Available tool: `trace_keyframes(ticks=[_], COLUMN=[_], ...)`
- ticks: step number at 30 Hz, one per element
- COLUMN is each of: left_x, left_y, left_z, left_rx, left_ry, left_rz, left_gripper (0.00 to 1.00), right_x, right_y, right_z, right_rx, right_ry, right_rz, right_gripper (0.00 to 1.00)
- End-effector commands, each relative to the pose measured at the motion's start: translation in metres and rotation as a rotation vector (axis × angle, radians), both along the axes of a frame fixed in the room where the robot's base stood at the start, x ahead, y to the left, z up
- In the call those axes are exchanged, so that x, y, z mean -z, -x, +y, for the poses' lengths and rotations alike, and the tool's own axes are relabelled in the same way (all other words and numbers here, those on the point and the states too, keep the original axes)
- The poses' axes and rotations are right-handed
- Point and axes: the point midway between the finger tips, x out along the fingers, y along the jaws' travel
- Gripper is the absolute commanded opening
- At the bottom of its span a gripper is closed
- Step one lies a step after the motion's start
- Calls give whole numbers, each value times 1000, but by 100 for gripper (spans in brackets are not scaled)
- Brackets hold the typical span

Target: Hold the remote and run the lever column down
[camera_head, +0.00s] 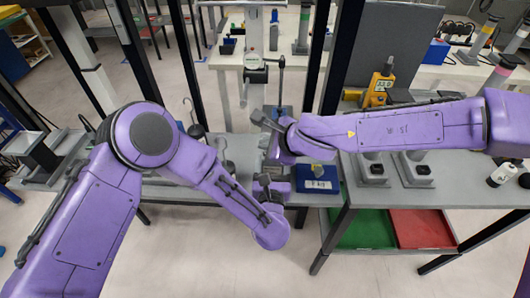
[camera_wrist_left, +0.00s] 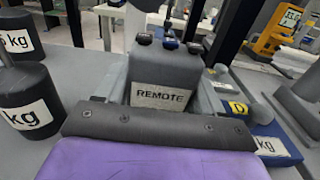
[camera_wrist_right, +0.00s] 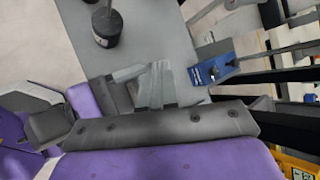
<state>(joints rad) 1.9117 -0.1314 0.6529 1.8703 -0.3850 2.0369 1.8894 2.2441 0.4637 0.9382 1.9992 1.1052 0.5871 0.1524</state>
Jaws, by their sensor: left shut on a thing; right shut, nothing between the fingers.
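A yellow D tag (camera_wrist_left: 238,107) and a grey ball-ended lever (camera_wrist_left: 260,113) stand just right of the remote. I cannot tell whether they belong to the lever column. My right gripper (camera_wrist_right: 155,86) is shut and empty above the bench in the right wrist view. In the head view it also shows (camera_head: 266,122), beyond my left gripper. My arms hide much of the space between.
Black kg weights (camera_wrist_left: 28,105) stand left of the remote, and a blue kg block (camera_head: 318,178) lies right of my left gripper. A blue box (camera_wrist_right: 212,67) is near my right gripper. Dark frame posts (camera_head: 345,60) and a yellow device (camera_head: 378,88) stand further right.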

Motion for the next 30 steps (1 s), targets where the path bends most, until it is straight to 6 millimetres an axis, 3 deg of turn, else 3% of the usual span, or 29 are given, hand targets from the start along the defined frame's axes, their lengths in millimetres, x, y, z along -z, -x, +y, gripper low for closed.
trace_keyframes(ticks=[30], left_x=[0], left_y=[0], left_z=[0], left_rx=[0], left_ry=[0], left_rz=[-1], left_gripper=[33], right_x=[9], right_y=[0], right_z=[0], right_rx=[-1], right_ry=[0], right_rz=[1], right_gripper=[0])
